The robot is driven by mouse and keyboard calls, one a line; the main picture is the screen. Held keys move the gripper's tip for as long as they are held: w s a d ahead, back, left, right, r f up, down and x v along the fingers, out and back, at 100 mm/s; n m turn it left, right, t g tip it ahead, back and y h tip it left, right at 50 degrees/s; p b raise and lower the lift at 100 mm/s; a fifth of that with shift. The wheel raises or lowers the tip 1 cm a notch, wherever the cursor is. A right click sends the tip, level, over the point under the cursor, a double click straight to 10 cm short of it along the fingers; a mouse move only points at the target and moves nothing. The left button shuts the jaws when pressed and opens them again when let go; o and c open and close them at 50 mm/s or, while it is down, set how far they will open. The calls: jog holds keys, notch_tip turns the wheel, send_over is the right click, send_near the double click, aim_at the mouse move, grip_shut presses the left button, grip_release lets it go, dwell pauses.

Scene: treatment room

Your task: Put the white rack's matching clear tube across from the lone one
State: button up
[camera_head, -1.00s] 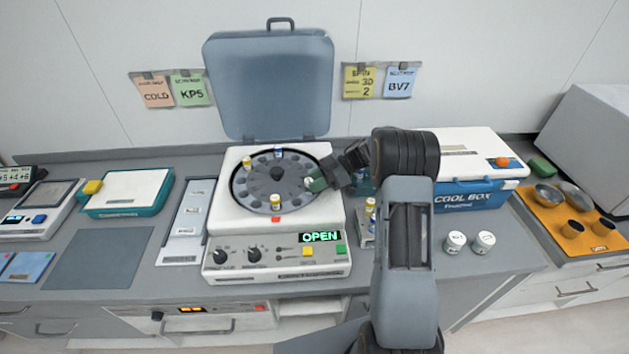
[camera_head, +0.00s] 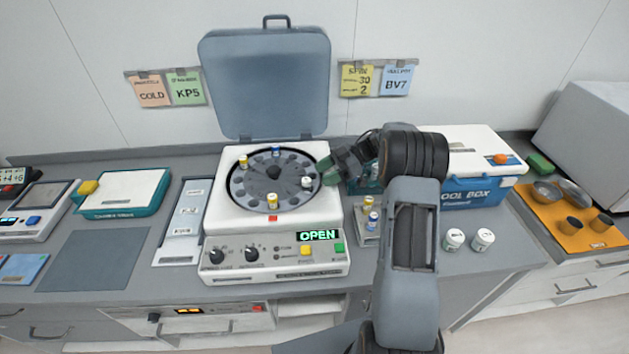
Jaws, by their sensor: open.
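The centrifuge (camera_head: 222,222) stands with its lid (camera_head: 264,85) up and its display reading OPEN. Its dark rotor (camera_head: 274,172) holds a white-topped tube (camera_head: 307,183) at the right, straight across from a yellow-capped tube (camera_head: 243,162) at the upper left. A blue-capped tube (camera_head: 276,151) at the back faces another yellow-capped tube (camera_head: 272,201) at the front. My gripper (camera_head: 330,175) is open at the rotor's right rim, just right of the white-topped tube and apart from it. A small pale rack (camera_head: 366,239) right of the centrifuge holds yellow- and blue-topped tubes; my arm partly hides that area.
A teal thing (camera_head: 367,180) behind my gripper is mostly hidden. The blue cool box (camera_head: 480,192) stands behind my arm. A pale labelled tray (camera_head: 186,222) lies left of the centrifuge.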

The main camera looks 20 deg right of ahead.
jog(key=b+v, duration=0.1)
jog(key=v, duration=0.6)
jog(key=w+a+r+m+t+h, duration=0.3)
jog(key=w+r+t, duration=0.1)
jog(key=r+t, duration=0.35)
jog(key=w+a+r+m+t+h, duration=0.3)
jog(key=w+r+t, duration=0.1)
jog(key=r+t, duration=0.4)
notch_tip(320, 180, up, 4)
jog(key=s+d+m+t+h, duration=0.1)
jog(key=s+d+m+h, duration=0.15)
jog(key=m+h, duration=0.3)
jog(key=s+a+f+m+g, duration=0.2)
jog(key=s+f+g, duration=0.2)
jog(key=s, duration=0.6)
jog(key=s+a+f+m+g+h, duration=0.1)
jog(key=s+a+f+m+g, duration=0.1)
jog(key=s+f, duration=0.4)
jog(key=s+a+f+m+g+h, duration=0.1)
jog(key=s+a+f+m+g, duration=0.2)
jog(key=s, duration=1)
jog(key=f+g, duration=0.1)
jog(key=g, duration=0.1)
jog(key=shift+s+f+g, duration=0.35)
jog(key=shift+f, duration=0.05)
jog(key=shift+a, duration=0.1)
jog(key=shift+c, duration=0.2)
